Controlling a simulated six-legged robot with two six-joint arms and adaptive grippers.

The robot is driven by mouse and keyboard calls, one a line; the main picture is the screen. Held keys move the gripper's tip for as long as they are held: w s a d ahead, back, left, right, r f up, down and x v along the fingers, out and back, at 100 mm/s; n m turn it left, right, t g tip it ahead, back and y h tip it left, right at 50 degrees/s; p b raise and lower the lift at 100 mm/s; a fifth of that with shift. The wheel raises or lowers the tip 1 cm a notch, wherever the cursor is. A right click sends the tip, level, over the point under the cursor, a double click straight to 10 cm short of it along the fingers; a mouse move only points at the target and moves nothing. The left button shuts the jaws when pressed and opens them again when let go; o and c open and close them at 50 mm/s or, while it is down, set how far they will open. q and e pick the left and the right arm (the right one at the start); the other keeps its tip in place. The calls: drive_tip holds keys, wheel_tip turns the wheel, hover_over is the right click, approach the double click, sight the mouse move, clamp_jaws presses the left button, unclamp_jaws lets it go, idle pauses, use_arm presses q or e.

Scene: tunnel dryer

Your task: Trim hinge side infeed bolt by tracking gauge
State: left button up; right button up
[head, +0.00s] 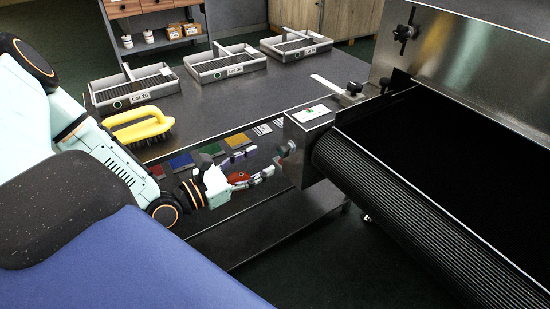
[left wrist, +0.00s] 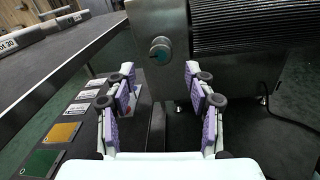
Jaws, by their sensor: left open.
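A round metal bolt head (head: 287,149) sticks out of the end face of the grey housing (head: 312,150) at the near corner of the dryer belt. It also shows in the left wrist view (left wrist: 160,50), with a dark teal spot on its face. My left gripper (head: 262,163) is open and empty, its fingers pointing at the bolt and just short of it. In the left wrist view my left gripper (left wrist: 160,75) has its two purple-padded fingers spread either side of the bolt's line. A small white plate with coloured marks (head: 312,113), possibly the gauge, lies on the housing top. My right gripper is out of view.
The black ribbed belt (head: 420,210) fills the right side. A yellow-handled brush (head: 142,128) and several lot trays (head: 225,66) stand on the dark table. Coloured plates (head: 181,161) lie on a lower shelf beside my left arm. A dark knob (head: 353,88) stands behind the housing.

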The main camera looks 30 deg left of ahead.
sight(280, 152)
use_arm(q)
drive_tip(key=b+x, duration=0.2)
drive_tip(key=x, duration=0.1)
drive_tip(key=shift+w+d+f, duration=0.2)
drive_tip(key=shift+w+d, duration=0.05)
drive_tip(key=shift+w, duration=0.1)
drive_tip(key=shift+b+x, duration=0.4)
drive_tip(key=shift+x, duration=0.4)
drive_tip(key=shift+r, duration=0.2)
drive_tip(key=shift+c, duration=0.2)
clamp_jaws()
